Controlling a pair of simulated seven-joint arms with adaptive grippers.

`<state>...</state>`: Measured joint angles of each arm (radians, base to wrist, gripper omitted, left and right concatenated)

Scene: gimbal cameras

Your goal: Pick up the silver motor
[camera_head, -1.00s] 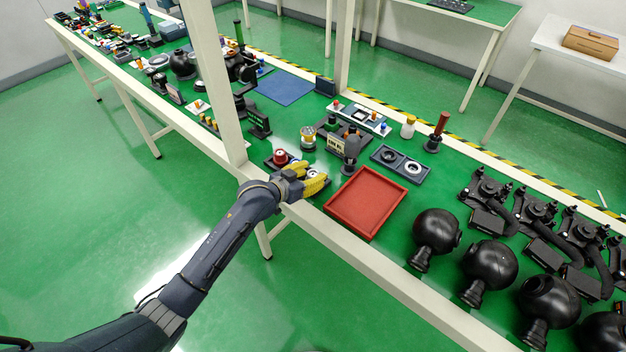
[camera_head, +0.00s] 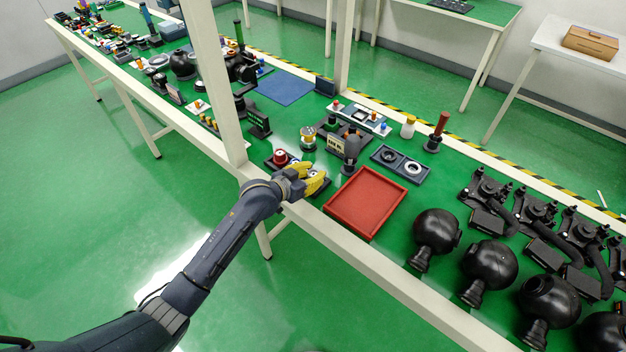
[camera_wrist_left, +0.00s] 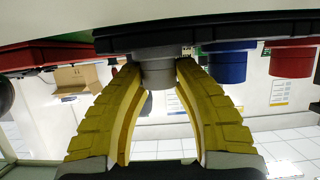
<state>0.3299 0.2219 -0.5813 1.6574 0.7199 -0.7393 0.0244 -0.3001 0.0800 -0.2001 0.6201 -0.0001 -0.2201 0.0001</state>
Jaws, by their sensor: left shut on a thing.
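The silver motor (camera_wrist_left: 158,74) is a short grey cylinder with a narrower end, seen between the yellow fingers in the left wrist view. My left gripper (camera_wrist_left: 158,68) is shut on it, with a fingertip against each side. The motor's wide end still meets the dark tray (camera_wrist_left: 120,42), which shows along the top of this tilted view. In the head view my left gripper (camera_head: 314,178) is at the near table edge, over the dark tray, and its fingers mostly hide the motor. My right gripper is not in view.
A red motor (camera_head: 281,157) stands beside the gripper on the dark tray. A blue cylinder (camera_wrist_left: 228,64) shows in the wrist view. An empty red tray (camera_head: 366,203) lies just right of the gripper.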

